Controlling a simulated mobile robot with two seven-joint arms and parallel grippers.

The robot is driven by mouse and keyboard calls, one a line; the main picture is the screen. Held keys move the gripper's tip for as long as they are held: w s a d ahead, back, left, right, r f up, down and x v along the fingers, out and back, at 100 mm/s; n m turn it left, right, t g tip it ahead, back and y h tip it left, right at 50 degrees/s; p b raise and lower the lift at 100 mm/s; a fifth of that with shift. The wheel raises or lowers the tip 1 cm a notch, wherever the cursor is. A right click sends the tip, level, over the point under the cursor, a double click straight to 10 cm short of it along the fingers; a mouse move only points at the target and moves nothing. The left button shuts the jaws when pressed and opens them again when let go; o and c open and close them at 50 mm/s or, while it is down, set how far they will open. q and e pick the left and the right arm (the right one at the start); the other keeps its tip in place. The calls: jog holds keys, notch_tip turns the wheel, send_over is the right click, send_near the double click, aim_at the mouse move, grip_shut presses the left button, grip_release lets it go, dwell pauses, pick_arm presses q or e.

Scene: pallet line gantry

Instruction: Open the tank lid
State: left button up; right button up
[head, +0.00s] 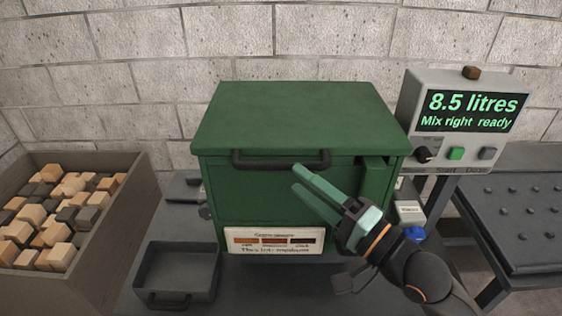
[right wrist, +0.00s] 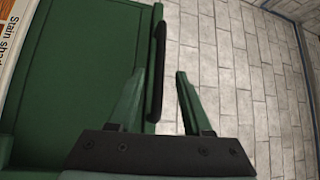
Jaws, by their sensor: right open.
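The green tank (head: 270,195) stands on the grey bench with its flat green lid (head: 295,115) closed. A dark bar handle (head: 281,160) runs along the lid's front edge. My right gripper (head: 300,178) is open, its green fingers just below and in front of the handle's right part. In the right wrist view the handle (right wrist: 157,75) lies ahead of the gap between the open fingers (right wrist: 160,78), nearer the left finger. I cannot tell whether anything touches. Nothing is held. My left gripper is not in view.
A crate (head: 140,205) of light and dark wooden blocks stands at the left. A control box (head: 410,105) reads "8.5 litres, Mix right ready". A dark studded table (head: 520,205) stands at the right.

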aim_at(285, 170)
jog(key=x, duration=0.6)
jog(key=shift+c, duration=0.3)
grip_shut()
dwell(1.0)
